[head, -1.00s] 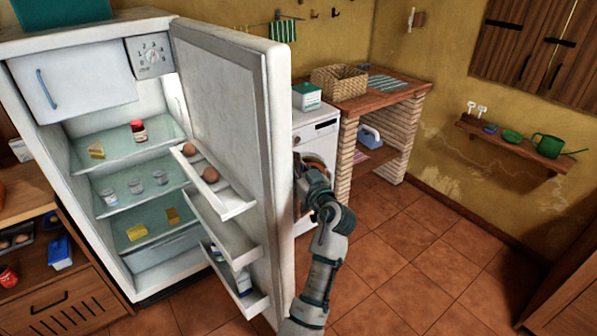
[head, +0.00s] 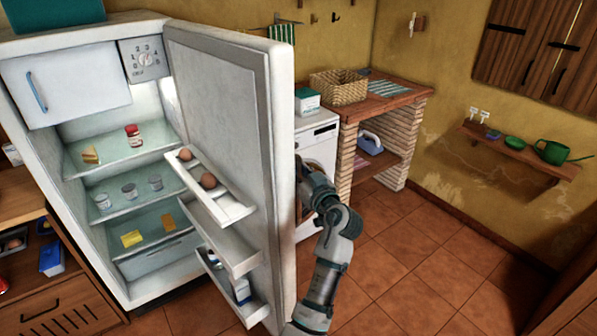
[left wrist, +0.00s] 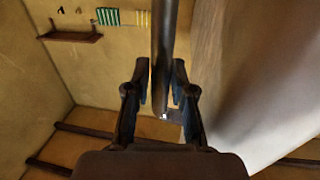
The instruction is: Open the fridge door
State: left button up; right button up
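The white fridge (head: 57,167) stands at the left with its door (head: 225,115) swung wide open, showing the lit interior. The door's inner racks face me and hold eggs (head: 208,180) and bottles. My left arm reaches up along the outer side of the door, and its gripper is hidden behind the door edge in the head view. In the left wrist view my left gripper (left wrist: 161,85) has its fingers close around the dark bar handle (left wrist: 164,40), beside the pale door face (left wrist: 245,80). My right gripper is in neither view.
A white washing machine (head: 318,150) and a brick counter (head: 347,160) with a basket (head: 338,87) stand behind the door. A wall shelf (head: 520,150) holds a green watering can. Open tiled floor (head: 420,250) lies right of the door. A wooden cabinet stands left of the fridge.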

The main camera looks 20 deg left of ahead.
pick_arm(q)
jog(key=shift+o, duration=0.8)
jog(key=shift+d, duration=0.1)
jog(key=v, duration=1.2)
jog(key=shift+d, duration=0.1)
jog(key=shift+f, duration=0.15)
